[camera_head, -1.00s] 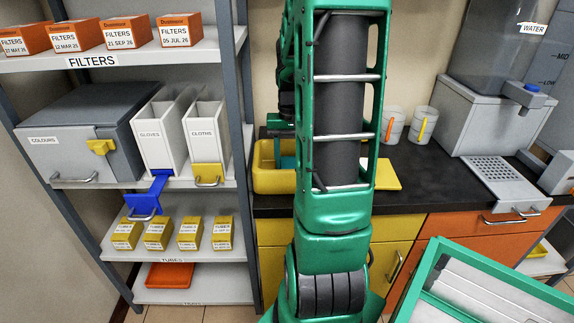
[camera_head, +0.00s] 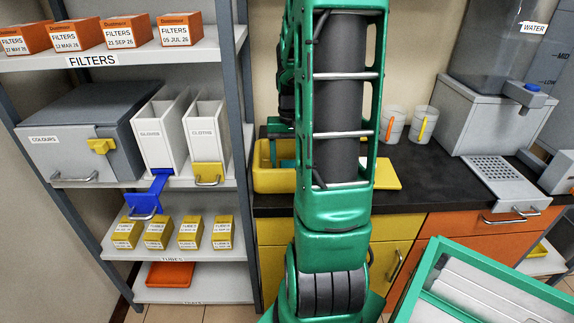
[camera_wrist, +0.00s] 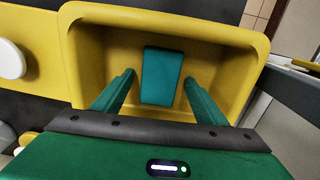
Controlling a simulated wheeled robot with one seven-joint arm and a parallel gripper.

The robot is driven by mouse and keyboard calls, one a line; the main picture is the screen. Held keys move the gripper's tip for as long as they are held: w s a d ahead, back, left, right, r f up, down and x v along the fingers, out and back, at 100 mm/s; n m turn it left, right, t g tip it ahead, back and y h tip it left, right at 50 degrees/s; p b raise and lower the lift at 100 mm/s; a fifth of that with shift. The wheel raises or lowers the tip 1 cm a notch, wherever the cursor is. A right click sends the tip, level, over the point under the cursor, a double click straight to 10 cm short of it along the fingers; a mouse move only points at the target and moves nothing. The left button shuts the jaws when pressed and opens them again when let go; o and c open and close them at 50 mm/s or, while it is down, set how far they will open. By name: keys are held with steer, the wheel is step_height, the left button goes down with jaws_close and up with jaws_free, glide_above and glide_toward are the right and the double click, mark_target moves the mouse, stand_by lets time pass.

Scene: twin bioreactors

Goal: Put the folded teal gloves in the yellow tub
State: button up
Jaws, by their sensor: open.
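The folded teal gloves (camera_wrist: 162,76) show in the wrist view as a small flat block inside the yellow tub (camera_wrist: 235,40). They appear to lie on its floor, between my fingers with a gap on each side. My gripper (camera_wrist: 159,79) is open, its two green fingers pointing into the tub. In the head view the tub (camera_head: 275,181) stands on the dark counter, partly hidden behind my arm. A bit of teal shows in it there, but I cannot tell whether it is gloves or finger.
A shelf unit left of the counter holds a grey COLOURS box (camera_head: 75,135), white bins (camera_head: 160,130) and small yellow boxes (camera_head: 190,232). Two cups (camera_head: 422,124) and a water dispenser (camera_head: 495,115) stand to the right. A yellow flat piece (camera_head: 386,175) lies beside the tub.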

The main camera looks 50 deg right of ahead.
step_height(320, 180, up, 11)
steer(key=s+a+f+n, duration=0.3)
steer(key=s+a, duration=1)
steer(key=a, duration=0.4)
steer(key=shift+s+a+f, duration=0.15)
steer(key=shift+a+f, duration=0.05)
steer(key=shift+w+f, duration=0.25)
steer(key=shift+w, duration=0.4)
stand_by(0.4)
